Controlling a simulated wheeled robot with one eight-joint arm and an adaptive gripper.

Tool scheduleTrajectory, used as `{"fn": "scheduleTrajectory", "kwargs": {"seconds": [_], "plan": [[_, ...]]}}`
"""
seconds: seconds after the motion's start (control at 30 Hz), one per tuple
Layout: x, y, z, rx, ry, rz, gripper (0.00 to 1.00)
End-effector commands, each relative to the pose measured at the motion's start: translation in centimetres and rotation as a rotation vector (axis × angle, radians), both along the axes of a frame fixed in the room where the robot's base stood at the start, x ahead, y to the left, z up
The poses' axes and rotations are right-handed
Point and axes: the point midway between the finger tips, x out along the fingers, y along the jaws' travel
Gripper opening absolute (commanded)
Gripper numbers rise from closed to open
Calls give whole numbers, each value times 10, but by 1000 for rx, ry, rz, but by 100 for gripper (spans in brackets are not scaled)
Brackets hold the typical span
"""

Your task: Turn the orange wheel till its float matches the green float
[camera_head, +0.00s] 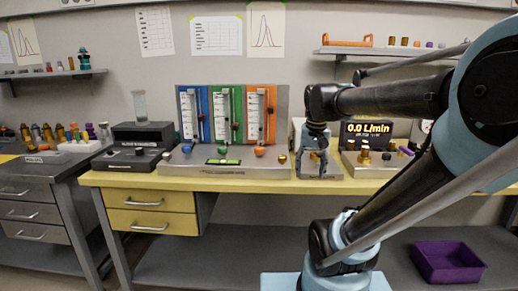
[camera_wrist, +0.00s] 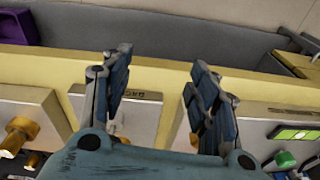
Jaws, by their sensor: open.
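The orange wheel (camera_head: 259,152) sits on the front of a grey bench unit, below the orange gauge panel (camera_head: 257,88). The green wheel (camera_head: 222,149) is to its left, below the green panel (camera_head: 222,85); it also shows at the lower right of the wrist view (camera_wrist: 285,159). Each panel carries a clear vertical tube; the float heights are too small to tell. My gripper (camera_head: 318,160) hangs right of the orange wheel, apart from it. In the wrist view my gripper (camera_wrist: 160,66) is open, with nothing between its fingers. The orange wheel is not clearly visible there.
A blue panel (camera_head: 192,90) stands left of the green one. A brass knob (camera_head: 282,159) is right of the orange wheel. A flow display (camera_head: 367,128) stands right of my gripper. A purple bin (camera_head: 447,262) lies on the lower shelf. The yellow bench edge (camera_wrist: 170,68) runs below.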

Motion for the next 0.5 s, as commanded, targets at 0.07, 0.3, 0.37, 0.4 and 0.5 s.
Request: {"fn": "scheduleTrajectory", "kwargs": {"seconds": [0.07,0.3,0.37,0.4,0.5], "plan": [[24,12,25,5,12,-23,54],[89,52,85,16,52,-114,54],[105,63,98,16,62,-137,54],[116,72,107,17,68,-152,54],[142,94,126,16,84,-189,54]]}}
